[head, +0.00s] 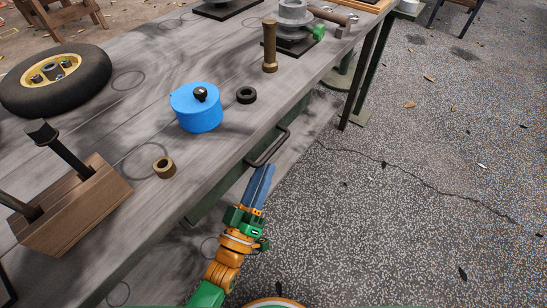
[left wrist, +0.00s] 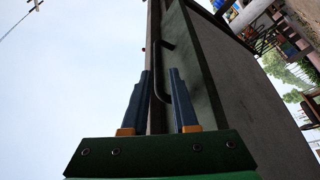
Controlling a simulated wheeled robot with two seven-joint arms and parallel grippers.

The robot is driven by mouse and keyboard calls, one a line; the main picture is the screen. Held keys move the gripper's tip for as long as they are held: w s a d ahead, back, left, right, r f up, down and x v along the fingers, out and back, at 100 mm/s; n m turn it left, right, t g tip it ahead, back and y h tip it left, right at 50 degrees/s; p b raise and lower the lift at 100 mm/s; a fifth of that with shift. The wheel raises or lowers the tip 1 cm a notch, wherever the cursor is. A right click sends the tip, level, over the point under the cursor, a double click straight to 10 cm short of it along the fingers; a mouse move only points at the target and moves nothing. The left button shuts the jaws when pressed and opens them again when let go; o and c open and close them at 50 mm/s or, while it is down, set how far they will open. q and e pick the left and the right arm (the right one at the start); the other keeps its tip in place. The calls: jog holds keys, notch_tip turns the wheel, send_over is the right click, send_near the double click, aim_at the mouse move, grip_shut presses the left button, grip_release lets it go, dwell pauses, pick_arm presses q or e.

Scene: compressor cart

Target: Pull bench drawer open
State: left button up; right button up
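The bench drawer's dark bar handle (head: 277,149) sticks out from the front edge of the grey wooden bench (head: 215,150). The drawer front is mostly hidden in the head view, and I cannot tell how far it stands out. My left gripper (head: 262,171) is just below the handle, its blue fingers pointing at it. In the left wrist view, the left gripper (left wrist: 161,78) has its fingers apart, with the handle (left wrist: 157,84) showing in the gap between them. The fingers do not look closed on the bar. My right gripper is not in view.
On the bench are a blue lidded pot (head: 197,110), a black ring (head: 246,95), a brass ring (head: 164,167), a wooden block with tools (head: 75,205), a wheel (head: 55,80) and an upright brown-handled tool (head: 269,48).

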aim_at(273, 148)
pick_arm(q)
jog(key=x, duration=0.6)
jog(key=shift+d+r, duration=0.1)
jog(key=shift+r, duration=0.1)
grip_shut()
jog(key=shift+f, duration=0.1)
dwell(0.9)
